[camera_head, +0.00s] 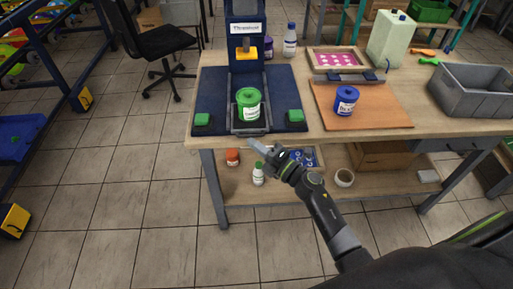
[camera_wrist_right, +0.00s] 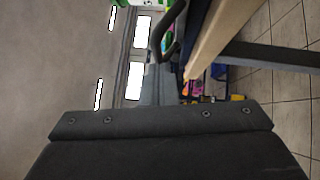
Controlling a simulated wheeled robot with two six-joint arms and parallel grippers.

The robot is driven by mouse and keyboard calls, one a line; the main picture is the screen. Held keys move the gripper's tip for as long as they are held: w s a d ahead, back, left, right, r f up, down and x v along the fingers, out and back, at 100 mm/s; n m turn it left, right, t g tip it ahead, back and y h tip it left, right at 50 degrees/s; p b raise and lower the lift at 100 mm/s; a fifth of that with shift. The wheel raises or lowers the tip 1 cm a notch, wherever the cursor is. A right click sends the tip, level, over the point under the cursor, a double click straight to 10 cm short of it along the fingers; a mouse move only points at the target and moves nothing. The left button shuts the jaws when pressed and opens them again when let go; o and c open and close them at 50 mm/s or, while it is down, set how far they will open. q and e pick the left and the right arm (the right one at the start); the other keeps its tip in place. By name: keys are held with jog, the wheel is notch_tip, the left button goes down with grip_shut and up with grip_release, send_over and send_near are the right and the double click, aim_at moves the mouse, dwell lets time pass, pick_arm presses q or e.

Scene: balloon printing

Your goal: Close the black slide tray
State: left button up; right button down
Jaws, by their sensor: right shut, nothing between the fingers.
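The black slide tray (camera_head: 236,120) shows at the base of the blue press (camera_head: 245,40). It sticks out toward the table's front edge, with its front handle (camera_head: 250,131) nearest me. A green cup-like container (camera_head: 248,105) stands on the tray. In the wrist view a dark curved handle (camera_wrist_right: 165,32) shows near the table edge, likely the tray's. My right gripper (camera_head: 257,145) is shut and empty, just in front of and below the handle; I cannot tell whether it touches. My left gripper is not in view.
Two green buttons (camera_head: 202,119) (camera_head: 294,116) flank the tray on the blue base. A blue container (camera_head: 346,99) stands on the orange-brown board (camera_head: 385,108) to the right. A grey crate (camera_head: 480,90) sits at the right end. The table's lower shelf (camera_head: 240,187) holds small items beneath my arm.

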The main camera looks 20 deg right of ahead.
aim_at(255, 135)
jog(key=shift+w, duration=0.1)
jog(key=w, duration=0.1)
jog(key=w+d+b, duration=0.1)
jog(key=w, duration=0.1)
jog(key=shift+f, duration=0.1)
jog(key=shift+w+d, duration=0.1)
jog(key=shift+w, duration=0.35)
jog(key=shift+s, duration=0.1)
